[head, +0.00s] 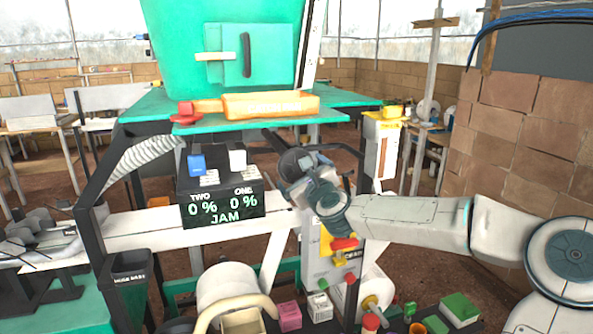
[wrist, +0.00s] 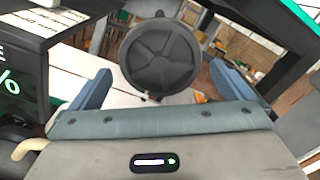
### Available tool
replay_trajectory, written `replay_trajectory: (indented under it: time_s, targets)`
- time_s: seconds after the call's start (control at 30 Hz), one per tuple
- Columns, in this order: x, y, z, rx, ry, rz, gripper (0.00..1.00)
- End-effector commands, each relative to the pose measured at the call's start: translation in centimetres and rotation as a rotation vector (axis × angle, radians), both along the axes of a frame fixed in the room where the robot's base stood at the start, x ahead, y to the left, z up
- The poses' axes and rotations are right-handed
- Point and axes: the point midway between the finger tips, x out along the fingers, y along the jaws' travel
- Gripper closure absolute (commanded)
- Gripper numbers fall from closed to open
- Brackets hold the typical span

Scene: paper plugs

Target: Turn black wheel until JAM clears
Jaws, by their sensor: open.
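The black wheel (wrist: 158,57) is a round, spoked disc in the upper middle of the wrist view. My gripper (wrist: 160,69) is open, with its two blue fingers spread to the left and right of the wheel. I cannot tell whether either finger touches it. In the head view my gripper (head: 290,178) is right of the black display box, and dark round parts show just behind it. It hides much of the wheel there. The display (head: 225,206) reads TWO 0 %, ONE 0 % and JAM.
A green hopper (head: 225,45) and an orange bar (head: 270,106) are above. Dark frame posts stand near my arm. Bins and coloured blocks (head: 289,316) lie below. A brick wall is at right.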

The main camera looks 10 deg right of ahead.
Motion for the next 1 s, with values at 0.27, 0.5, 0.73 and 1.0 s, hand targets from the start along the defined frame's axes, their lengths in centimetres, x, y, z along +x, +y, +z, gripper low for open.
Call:
replay_trajectory:
  time_s: [0.27, 0.5, 0.73, 1.0]
  targets:
    - [-1.17, -0.19, 0.01, 0.001, 0.0, -0.001, 0.0]
    - [-1.16, -0.17, 0.01, 0.004, 0.001, 0.0, 0.0]
    - [-1.12, -0.17, -0.46, 0.292, 0.043, 0.003, 0.0]
    - [-1.12, -0.15, -0.76, 0.825, 0.126, 0.003, 0.0]
